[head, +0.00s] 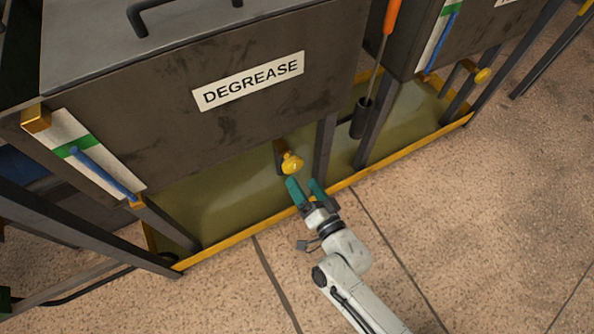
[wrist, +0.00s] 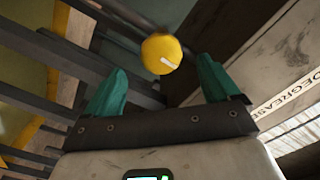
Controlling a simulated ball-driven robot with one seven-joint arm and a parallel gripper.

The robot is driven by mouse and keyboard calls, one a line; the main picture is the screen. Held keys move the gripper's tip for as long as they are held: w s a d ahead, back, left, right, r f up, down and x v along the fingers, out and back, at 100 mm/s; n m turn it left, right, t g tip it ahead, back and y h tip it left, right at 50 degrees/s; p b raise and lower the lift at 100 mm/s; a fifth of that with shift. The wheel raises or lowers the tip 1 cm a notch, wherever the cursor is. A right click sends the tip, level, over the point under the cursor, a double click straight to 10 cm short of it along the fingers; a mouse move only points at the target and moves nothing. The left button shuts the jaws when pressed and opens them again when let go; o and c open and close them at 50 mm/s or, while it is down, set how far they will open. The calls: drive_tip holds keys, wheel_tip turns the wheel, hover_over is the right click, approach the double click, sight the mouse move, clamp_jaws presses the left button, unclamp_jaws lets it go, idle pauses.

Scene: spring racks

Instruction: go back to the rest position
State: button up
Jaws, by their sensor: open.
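My gripper (head: 304,184) is open, its two teal fingers apart, just in front of and below a yellow knob (head: 291,163) under the tank labelled DEGREASE. In the wrist view the yellow knob (wrist: 162,54), with a white mark on its face, shows beyond and between the two open fingers of my gripper (wrist: 158,88). Nothing is held between the fingers. I cannot tell from these views how far the fingertips are from the knob.
The dark DEGREASE tank (head: 170,120) stands on metal legs over a yellow-edged drip tray (head: 225,243). A tool with an orange handle (head: 391,16) hangs to the right. A second yellow knob (head: 483,76) is at upper right. The speckled floor (head: 480,210) at right is clear.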

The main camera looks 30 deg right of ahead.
drive_tip(key=shift+s, duration=0.85)
drive_tip(key=s+d+r+n+g, duration=0.2)
drive_tip(key=s+d+n+g, duration=0.25)
drive_tip(key=s+g, duration=0.45)
drive_tip(key=s+d+r+n+g, duration=0.1)
drive_tip(key=s+d+n+g, duration=0.3)
drive_tip(key=s+g, duration=0.5)
wheel_tip(320, 180, up, 22)
drive_tip(key=s+t+p, duration=0.1)
drive_tip(key=s+p, duration=0.1)
drive_tip(key=p, duration=1.9)
drive_tip(key=shift+a+r+p, duration=0.2)
drive_tip(key=shift+a+p, duration=0.05)
drive_tip(key=shift+p, duration=0.15)
drive_tip(key=shift+s+n, duration=0.1)
drive_tip(key=shift+n, duration=0.15)
drive_tip(key=shift+c, duration=0.3)
